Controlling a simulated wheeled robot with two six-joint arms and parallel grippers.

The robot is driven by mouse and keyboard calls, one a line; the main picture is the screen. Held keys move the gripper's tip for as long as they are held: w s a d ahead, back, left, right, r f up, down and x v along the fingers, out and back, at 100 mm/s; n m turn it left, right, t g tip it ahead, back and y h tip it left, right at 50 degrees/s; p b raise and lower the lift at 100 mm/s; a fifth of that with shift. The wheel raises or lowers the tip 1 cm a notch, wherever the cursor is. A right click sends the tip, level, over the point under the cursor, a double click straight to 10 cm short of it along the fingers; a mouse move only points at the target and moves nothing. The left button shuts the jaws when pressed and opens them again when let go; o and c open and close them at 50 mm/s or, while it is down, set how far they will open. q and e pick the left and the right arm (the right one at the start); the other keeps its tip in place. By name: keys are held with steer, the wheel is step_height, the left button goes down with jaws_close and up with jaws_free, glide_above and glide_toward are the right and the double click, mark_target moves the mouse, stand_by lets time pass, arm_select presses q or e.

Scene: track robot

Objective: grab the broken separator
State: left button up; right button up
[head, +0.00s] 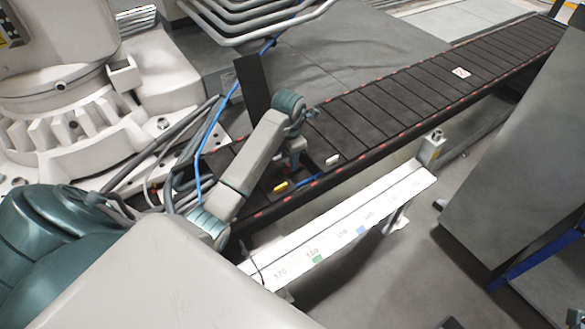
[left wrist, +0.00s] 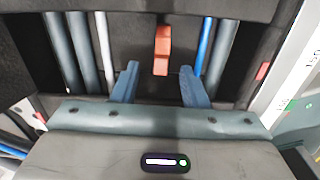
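The track (head: 390,105) runs from lower left to upper right in the head view, with dark slats and small red pieces along its edges. In the left wrist view an orange-red block (left wrist: 162,50) stands upright, just beyond and between my left fingertips; it may be the broken separator, but I cannot tell whether it is broken. My left gripper (left wrist: 158,76) has its two blue fingers apart with nothing between them. In the head view my left gripper (head: 294,158) reaches down over the track's near part, its fingers mostly hidden. My right gripper is not in view.
A yellow piece (head: 281,186) and a white piece (head: 332,159) lie on the track near my left gripper. A blue cable (head: 197,165) runs past the arm. A numbered white rail (head: 340,229) borders the track. A grey panel (head: 515,150) stands at right.

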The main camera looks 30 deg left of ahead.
arm_select(q)
step_height(320, 180, down, 3)
steer(key=shift+r, duration=0.1)
steer(key=shift+r, duration=0.1)
steer(key=shift+c, duration=0.4)
jaws_close()
